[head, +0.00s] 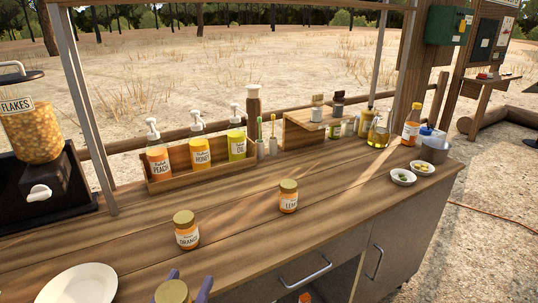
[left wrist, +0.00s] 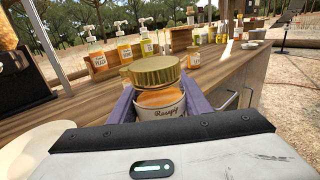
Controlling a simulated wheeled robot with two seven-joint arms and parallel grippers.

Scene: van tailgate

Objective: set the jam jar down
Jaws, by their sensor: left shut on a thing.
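My left gripper (head: 188,286) is shut on a jam jar (head: 172,292) with a gold lid, at the bottom edge of the head view. Two similar jars stand upright on the counter: an orange one (head: 187,236) and a smaller-looking one (head: 288,203). My right gripper is not in view.
A white plate (head: 80,284) lies left of the held jar. A rack of pump bottles (head: 200,173) and a flakes dispenser (head: 36,140) stand at the back and left. Small bowls (head: 402,177) sit at the right end. Bare planks lie between the two standing jars.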

